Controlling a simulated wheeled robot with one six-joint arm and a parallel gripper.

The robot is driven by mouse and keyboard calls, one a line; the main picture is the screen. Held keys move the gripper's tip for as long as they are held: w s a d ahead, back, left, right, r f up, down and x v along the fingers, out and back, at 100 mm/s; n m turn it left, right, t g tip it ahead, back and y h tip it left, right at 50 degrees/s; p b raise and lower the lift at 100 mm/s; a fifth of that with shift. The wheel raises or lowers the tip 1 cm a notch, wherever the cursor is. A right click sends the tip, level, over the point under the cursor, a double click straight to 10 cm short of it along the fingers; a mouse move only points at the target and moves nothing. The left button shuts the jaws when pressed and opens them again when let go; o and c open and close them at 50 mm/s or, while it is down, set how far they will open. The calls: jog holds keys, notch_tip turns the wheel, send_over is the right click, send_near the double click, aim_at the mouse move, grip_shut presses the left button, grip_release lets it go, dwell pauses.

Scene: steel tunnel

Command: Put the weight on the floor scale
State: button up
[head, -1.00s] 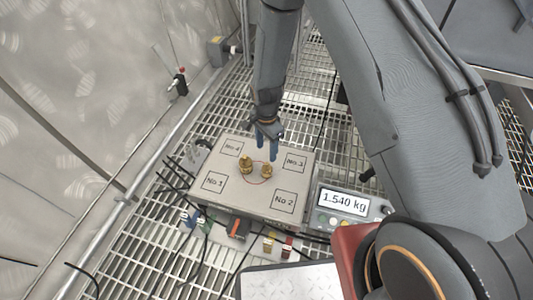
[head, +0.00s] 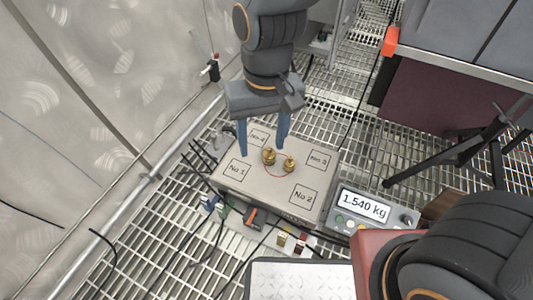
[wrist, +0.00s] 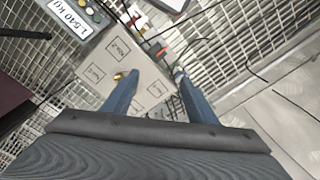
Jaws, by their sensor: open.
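The plate has marked squares, and a thin red ring is drawn around the weights' area. The scale's display (head: 362,206) reads 1.540 kg. My gripper (head: 262,152) is open and empty, with its blue fingers pointing down at the plate's far side, close to the left weight. In the wrist view, part of a brass weight (wrist: 118,76) shows beside the left finger; the rest is hidden.
Cables and small connectors (head: 255,216) lie along the plate's near edge. Steel grating surrounds the scale. A pipe (head: 145,180) and the tunnel wall are at the left. A dark tripod (head: 450,150) stands at the right.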

jog(key=s+d+r+n, duration=0.1)
jog(key=s+r+n, duration=0.1)
jog(key=s, duration=0.4)
jog(key=shift+r+n, duration=0.2)
jog(key=shift+n, duration=0.4)
jog(key=shift+d, duration=0.1)
dwell(0.6)
jog(key=d+r+m+p, duration=0.3)
jog(key=d+r+p, duration=0.7)
jog(key=r+p, duration=0.3)
jog(key=d+r+m+p, duration=0.4)
jog(key=d+r+p, duration=0.7)
jog(key=r+p, duration=0.3)
jog(key=shift+r+h+p, duration=0.15)
jog(key=shift+h+p, duration=0.15)
jog(key=shift+p, duration=0.7)
